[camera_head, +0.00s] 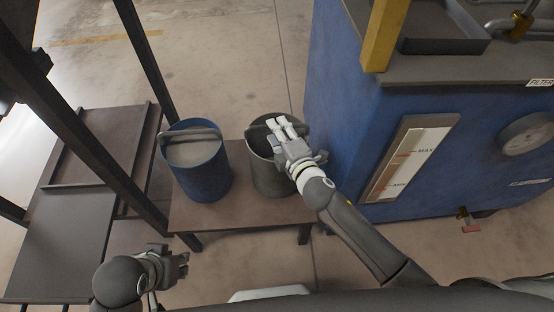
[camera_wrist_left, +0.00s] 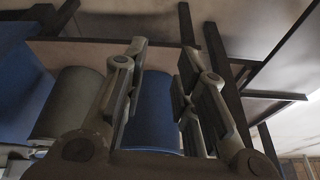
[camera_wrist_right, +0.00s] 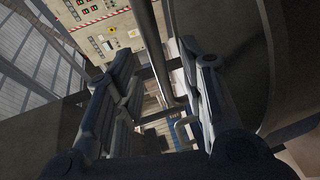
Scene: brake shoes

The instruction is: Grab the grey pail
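The grey pail (camera_head: 269,178) stands upright on a low brown table, right of a blue pail (camera_head: 205,172). My right gripper (camera_head: 281,127) is over the grey pail's mouth, hiding part of its rim and handle. In the right wrist view its fingers (camera_wrist_right: 158,85) are apart, with a grey bar (camera_wrist_right: 162,45), apparently the handle, between or just beyond them; contact is unclear. My left gripper (camera_head: 183,265) is open and empty in front of the table. The left wrist view shows the blue pail (camera_wrist_left: 152,110) beyond its fingers and the grey pail (camera_wrist_left: 72,98) to the left.
The low table (camera_head: 240,216) carries both pails. A large blue machine (camera_head: 335,120) with a gauge stands close on the right. Dark posts (camera_head: 88,140) and a grey bench (camera_head: 70,235) are on the left. Open floor (camera_head: 220,60) lies behind.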

